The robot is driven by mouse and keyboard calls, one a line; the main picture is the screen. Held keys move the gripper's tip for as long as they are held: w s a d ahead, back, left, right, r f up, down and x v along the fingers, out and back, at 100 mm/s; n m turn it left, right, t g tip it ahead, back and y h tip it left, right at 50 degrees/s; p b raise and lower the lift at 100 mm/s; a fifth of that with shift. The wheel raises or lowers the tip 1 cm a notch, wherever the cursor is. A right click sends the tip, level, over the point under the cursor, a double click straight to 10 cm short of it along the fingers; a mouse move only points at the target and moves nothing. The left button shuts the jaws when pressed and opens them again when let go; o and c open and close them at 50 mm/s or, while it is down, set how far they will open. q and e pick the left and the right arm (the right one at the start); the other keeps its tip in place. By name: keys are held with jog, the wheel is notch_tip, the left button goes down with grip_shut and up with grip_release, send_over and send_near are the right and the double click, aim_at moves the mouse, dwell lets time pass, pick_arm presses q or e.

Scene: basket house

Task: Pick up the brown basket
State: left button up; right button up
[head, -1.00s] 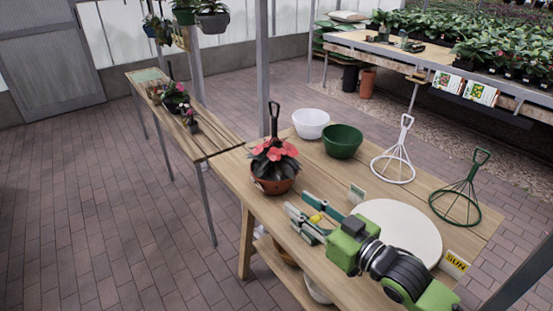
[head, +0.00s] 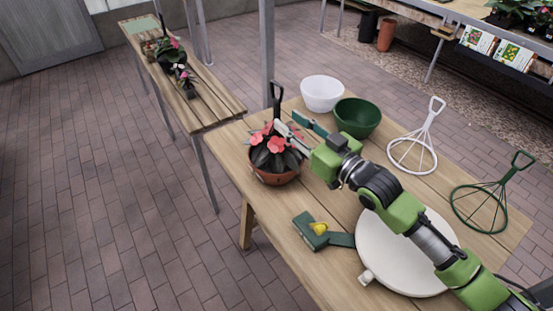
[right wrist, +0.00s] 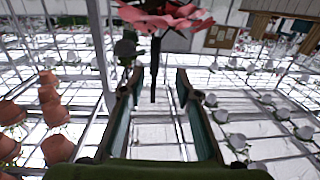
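The brown basket (head: 275,179) is a terracotta-brown bowl with dark leaves and pink-red flowers. It stands upright on the near wooden table. Its dark hanger handle (head: 276,96) rises above the plant. My right gripper (head: 287,122) is at the hanger's height, just to its right, with its fingers spread. In the right wrist view the dark hanger (right wrist: 154,68) shows between the two open fingers of the gripper (right wrist: 158,82), with pink flowers (right wrist: 165,17) above it. Whether a finger touches the hanger cannot be told. My left gripper is not in view.
A white bowl (head: 322,92) and a green bowl (head: 358,116) stand behind my right gripper. A white hanger (head: 413,153) and a green hanger (head: 489,200) stand at right. A white round disc (head: 376,247) lies under my arm, beside a green tool with a yellow knob (head: 319,229).

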aim_at(279, 110)
jog(key=shift+w+a+f, duration=0.1)
jog(key=shift+w+a, duration=0.15)
jog(key=shift+w, duration=0.25)
jog(key=shift+w+a+f, duration=0.1)
jog(key=shift+w+a, duration=0.1)
jog(key=shift+w, duration=0.25)
jog(key=shift+w+a+r+p, duration=0.2)
jog(key=shift+w+a+p, duration=0.1)
jog(key=shift+w+p, duration=0.05)
jog(key=x, duration=0.2)
jog(key=p+x, duration=0.1)
jog(key=x, duration=0.1)
jog(key=shift+w+d+f, duration=0.1)
jog(key=shift+w+f, duration=0.15)
jog(key=shift+f, duration=0.05)
jog(key=shift+s, duration=0.1)
grip_shut()
jog(key=shift+r, duration=0.4)
jog(key=shift+f, duration=0.1)
